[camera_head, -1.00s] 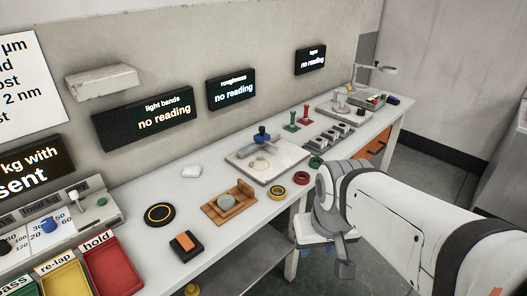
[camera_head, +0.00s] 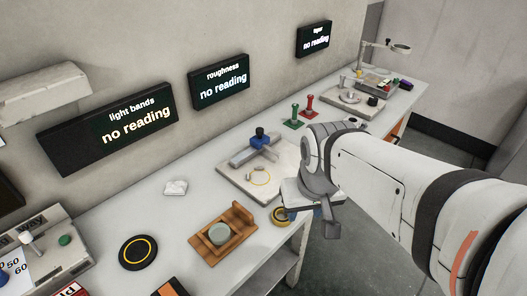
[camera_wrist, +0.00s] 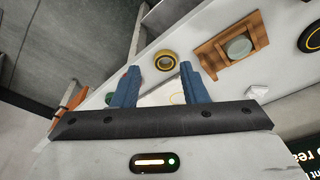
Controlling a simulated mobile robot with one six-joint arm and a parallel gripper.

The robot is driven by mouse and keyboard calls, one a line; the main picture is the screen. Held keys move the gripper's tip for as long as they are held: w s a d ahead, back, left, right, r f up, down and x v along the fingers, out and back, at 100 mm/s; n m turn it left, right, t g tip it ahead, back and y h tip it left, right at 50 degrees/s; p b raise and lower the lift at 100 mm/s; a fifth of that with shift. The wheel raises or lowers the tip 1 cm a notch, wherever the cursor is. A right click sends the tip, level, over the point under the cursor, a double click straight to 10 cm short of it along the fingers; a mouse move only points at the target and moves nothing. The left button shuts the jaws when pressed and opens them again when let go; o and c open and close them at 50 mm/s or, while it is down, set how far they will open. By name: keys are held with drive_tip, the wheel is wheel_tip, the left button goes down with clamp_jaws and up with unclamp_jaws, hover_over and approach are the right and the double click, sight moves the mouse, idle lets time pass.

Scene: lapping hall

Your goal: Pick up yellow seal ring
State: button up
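The yellow seal ring (camera_head: 281,215) lies flat near the front edge of the bench. It also shows in the wrist view (camera_wrist: 165,61), just beyond the gap between my fingertips. My gripper (camera_wrist: 160,67) is open, with its two blue fingers apart and nothing between them. In the head view my gripper (camera_head: 318,212) is just right of the ring, mostly hidden by my wrist. The height of the fingers above the bench is hard to tell.
A wooden holder with a pale disc (camera_head: 219,234) stands left of the ring. Behind is a pale plate (camera_head: 237,184) with a blue-knobbed tool (camera_head: 260,139). A black disc with a yellow circle (camera_head: 138,252) lies further left. Green and red stands (camera_head: 293,118) are at the back.

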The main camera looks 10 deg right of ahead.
sight(282, 219)
drive_tip(key=shift+o, duration=0.8)
drive_tip(key=shift+w+f, duration=0.1)
drive_tip(key=shift+w, duration=0.15)
drive_tip(key=o, duration=0.6)
drive_tip(key=shift+n+g, duration=0.5)
drive_tip(key=shift+g, duration=0.2)
drive_tip(key=w+f, duration=0.1)
drive_tip(key=w, duration=0.1)
drive_tip(key=w+f, duration=0.1)
drive_tip(key=w, duration=0.1)
drive_tip(key=w+f, duration=0.2)
drive_tip(key=w, duration=0.1)
drive_tip(key=shift+w+a+f, duration=0.1)
drive_tip(key=shift+a, duration=0.05)
drive_tip(key=shift+o, duration=0.6)
drive_tip(key=w+f+n+g, duration=0.1)
drive_tip(key=w+f, duration=0.5)
drive_tip(key=f, duration=0.1)
drive_tip(key=shift+w+a+f, duration=0.1)
drive_tip(key=shift+f, duration=1.85)
drive_tip(key=shift+w+a+f, duration=0.1)
drive_tip(key=shift+f, duration=1.85)
